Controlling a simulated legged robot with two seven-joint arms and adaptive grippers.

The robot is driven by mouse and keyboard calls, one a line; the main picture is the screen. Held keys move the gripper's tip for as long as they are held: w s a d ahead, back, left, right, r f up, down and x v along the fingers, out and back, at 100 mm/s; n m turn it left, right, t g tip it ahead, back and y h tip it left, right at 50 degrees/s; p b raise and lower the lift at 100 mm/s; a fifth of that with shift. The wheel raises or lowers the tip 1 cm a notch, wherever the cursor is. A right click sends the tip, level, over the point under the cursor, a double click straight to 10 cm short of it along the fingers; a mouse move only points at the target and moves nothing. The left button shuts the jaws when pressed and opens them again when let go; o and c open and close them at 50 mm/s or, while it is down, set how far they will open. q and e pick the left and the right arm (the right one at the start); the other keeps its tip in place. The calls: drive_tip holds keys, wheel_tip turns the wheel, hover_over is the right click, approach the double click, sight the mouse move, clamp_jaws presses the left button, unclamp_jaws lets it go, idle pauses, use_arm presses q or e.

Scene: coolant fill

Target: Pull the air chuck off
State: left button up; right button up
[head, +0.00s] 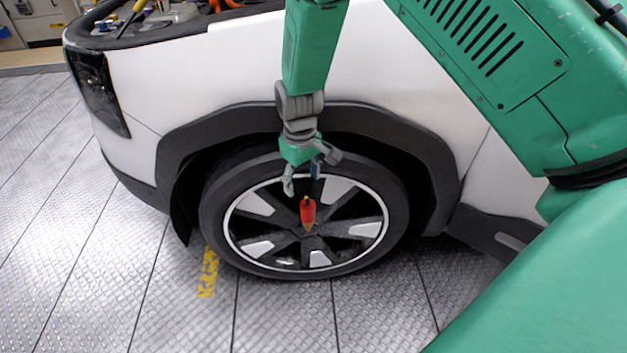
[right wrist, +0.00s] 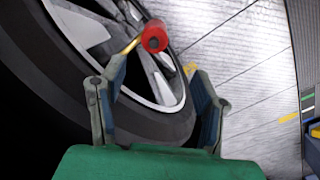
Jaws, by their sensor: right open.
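The air chuck (head: 308,210) has a red body and a brass-coloured end, and shows in front of the wheel's spokes. In the right wrist view, the air chuck's red end (right wrist: 154,36) points toward the camera and its brass stem runs back toward the wheel (right wrist: 150,118). My right gripper (head: 309,178) is open, just above the chuck in the head view. In the right wrist view, the open fingers of the right gripper (right wrist: 160,72) stand apart with nothing between them, and the chuck is just beyond their tips. The valve is too small to tell. My left gripper is not in view.
The white car body (head: 225,70) with its dark wheel arch (head: 235,118) surrounds the tyre (head: 218,215). The engine bay is open at the upper left. The metal-plate floor (head: 120,270) with a yellow mark (head: 208,272) is clear. Blue bins (right wrist: 312,150) show at the right wrist view's edge.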

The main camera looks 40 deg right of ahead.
sight(307, 213)
drive_tip(key=f, duration=0.2)
drive_tip(key=f+b, duration=0.1)
drive_tip(key=shift+s+a+f, duration=0.1)
drive_tip(key=shift+a+f, duration=0.1)
drive_tip(key=shift+f, duration=0.15)
drive_tip(key=f, duration=0.2)
drive_tip(key=d+f+b, duration=0.1)
drive_tip(key=f, duration=0.2)
drive_tip(key=d+f+b, duration=0.1)
drive_tip(key=f, duration=0.2)
drive_tip(key=shift+d, duration=0.25)
drive_tip(key=shift+a+f, duration=0.2)
drive_tip(key=shift+a, duration=0.05)
drive_tip(key=shift+a+f, duration=0.1)
drive_tip(key=shift+a, duration=0.65)
drive_tip(key=shift+d, duration=0.35)
drive_tip(key=shift+c, duration=0.8)
drive_tip(key=shift+d+f, duration=0.1)
drive_tip(key=shift+d, duration=0.35)
drive_tip(key=c, duration=1.1)
drive_tip(key=o, duration=0.5)
drive_tip(key=shift+a, duration=0.15)
drive_tip(key=shift+c, duration=1.2)
drive_tip(key=shift+a, duration=0.25)
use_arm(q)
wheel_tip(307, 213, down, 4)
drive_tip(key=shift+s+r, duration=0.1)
use_arm(e)
drive_tip(key=shift+d, duration=0.1)
